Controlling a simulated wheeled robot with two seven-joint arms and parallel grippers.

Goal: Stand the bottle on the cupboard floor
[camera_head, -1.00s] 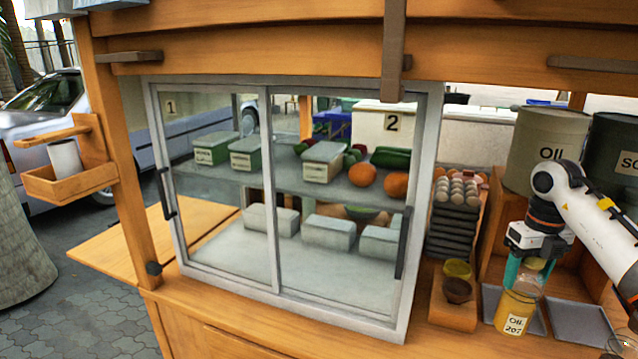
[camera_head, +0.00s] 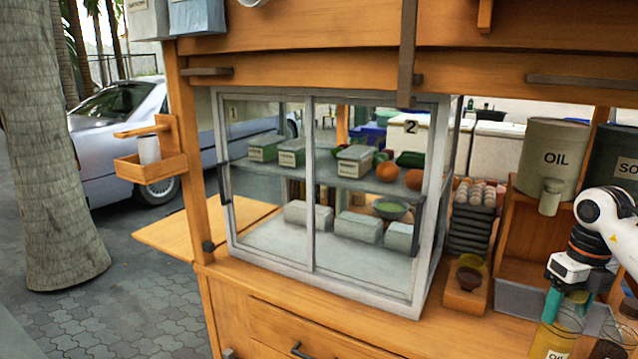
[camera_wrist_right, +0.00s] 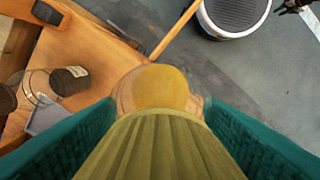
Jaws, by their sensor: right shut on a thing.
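The bottle (camera_head: 558,335) is clear with yellow oil and a label reading OIL, cut off by the bottom edge of the head view. My right gripper (camera_head: 568,303) is shut on its upper part and holds it roughly upright near the counter's front. In the right wrist view, the ribbed olive-yellow bottle (camera_wrist_right: 160,140) lies between my teal fingers. The glass-fronted cupboard (camera_head: 429,250) has two sliding panels marked 1 and 2, which look closed. Wooden fronts with dark handles, including a drawer front (camera_head: 270,325), sit below the counter. My left gripper is out of view.
A small wooden tray with bowls (camera_head: 462,300), a stack with eggs (camera_head: 474,215) and grey trays (camera_head: 518,300) stand right of the cupboard. A large OIL drum (camera_head: 553,155) stands behind. Paved ground (camera_head: 120,300) is clear at the left.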

